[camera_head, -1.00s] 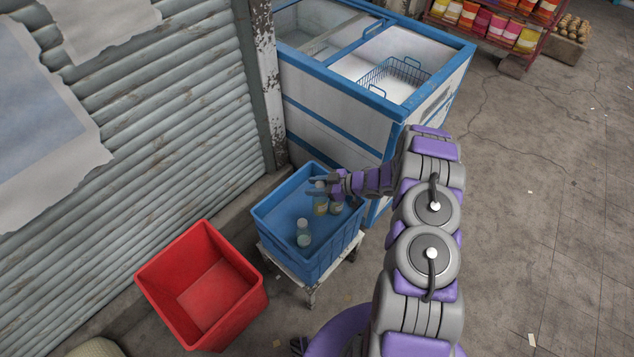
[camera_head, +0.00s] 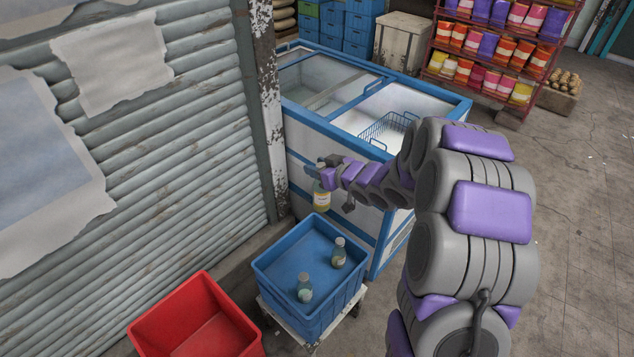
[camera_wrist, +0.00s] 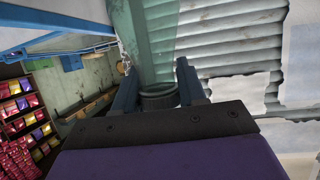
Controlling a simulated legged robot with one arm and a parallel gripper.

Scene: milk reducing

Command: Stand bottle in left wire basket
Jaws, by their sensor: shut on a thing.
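My gripper (camera_head: 322,171) is shut on a bottle (camera_head: 322,198) with a yellowish label and holds it upright above the back of the blue crate, in front of the freezer's side. In the wrist view the bottle (camera_wrist: 145,50) shows as greenish glass, its dark cap between the fingers (camera_wrist: 158,92). One wire basket (camera_head: 386,130) hangs in the open right part of the freezer, partly hidden by my arm. No second basket can be made out in the left part, under the sliding glass.
The blue crate (camera_head: 262,268) holds two more bottles, one front (camera_head: 304,288) and one right (camera_head: 339,253). A red bin (camera_head: 160,325) stands at the front left. The freezer's blue rim (camera_head: 335,127) rises behind the bottle. A shutter wall (camera_head: 190,130) is at left.

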